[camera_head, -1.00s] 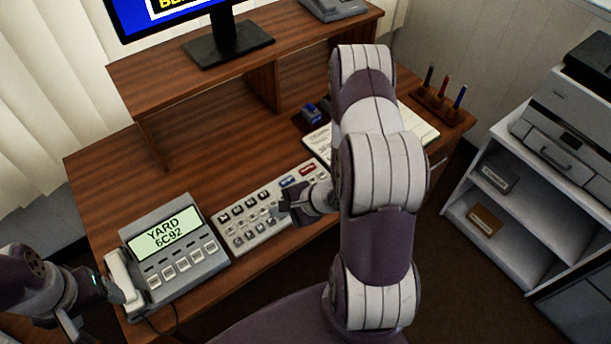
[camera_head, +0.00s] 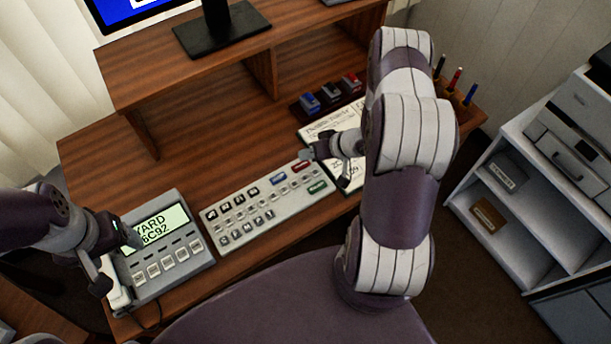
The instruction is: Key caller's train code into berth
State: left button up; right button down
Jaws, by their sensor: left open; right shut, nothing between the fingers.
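The grey telephone unit (camera_head: 185,262) stands at the desk's front left. My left gripper (camera_head: 120,262) is open, over the left side of the telephone by the white handset (camera_head: 117,290). My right gripper (camera_head: 309,155) is shut and empty, just above the keypad's far right corner, near the red key.
Printed papers (camera_head: 345,130) lie right of the keypad, partly behind my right arm. Blue, dark and red stampers (camera_head: 331,93) stand behind them. A monitor (camera_head: 215,25) stands on the raised shelf. A white shelf unit (camera_head: 530,215) stands to the right.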

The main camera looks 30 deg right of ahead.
jog(key=b, duration=0.8)
send_over(308, 178)
notch_tip(308, 178, down, 8)
jog(key=shift+f, duration=0.4)
jog(key=shift+f, duration=0.15)
dwell(1.1)
jog(key=shift+f, duration=0.3)
jog(key=shift+f+b, duration=0.3)
jog(key=shift+b, duration=0.15)
dwell(0.5)
jog(key=shift+r, duration=0.1)
jog(key=shift+r+p, duration=0.7)
jog(key=shift+p, duration=0.25)
jog(key=shift+s, duration=0.1)
